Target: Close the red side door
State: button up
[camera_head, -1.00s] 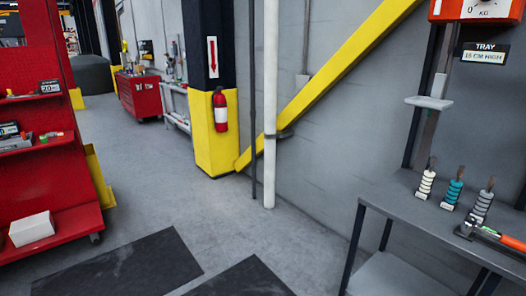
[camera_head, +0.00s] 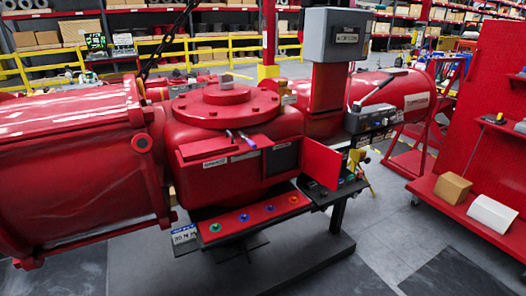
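The red side door (camera_head: 321,164) is on the front right of the big red valve actuator (camera_head: 222,118). It is a flat red panel, standing swung out to the right. A dark opening (camera_head: 284,158) shows just to its left. Another red panel (camera_head: 208,163) with a label and small blue and purple handles (camera_head: 247,140) is left of the opening. My gripper is not in view.
A red shelf (camera_head: 250,222) with coloured knobs juts out below the opening. A grey control box (camera_head: 338,36) stands above right. A red rack (camera_head: 500,130) with a cardboard box (camera_head: 452,188) is at right. The floor (camera_head: 385,215) between is clear.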

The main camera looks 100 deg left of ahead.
aim_at(323, 163)
jog(key=i+j+u, duration=0.2)
jog(key=u, duration=0.2)
jog(key=i+j+u, duration=0.1)
jog(key=i+u, duration=0.15)
jog(key=u, duration=0.15)
jog(key=i+j+u, duration=0.1)
jog(key=i+u, duration=0.15)
jog(key=u, duration=0.15)
jog(key=i, duration=2.6)
jog(key=i+l+u, duration=0.1)
jog(key=i, duration=1.2)
jog(key=i+l, duration=0.15)
jog(key=i, duration=1.15)
jog(key=u, duration=0.4)
jog(key=i+u, duration=0.1)
jog(key=u, duration=0.3)
jog(key=l+u, duration=0.1)
jog(key=u, duration=0.25)
jog(key=i+u, duration=0.1)
jog(key=u, duration=3.15)
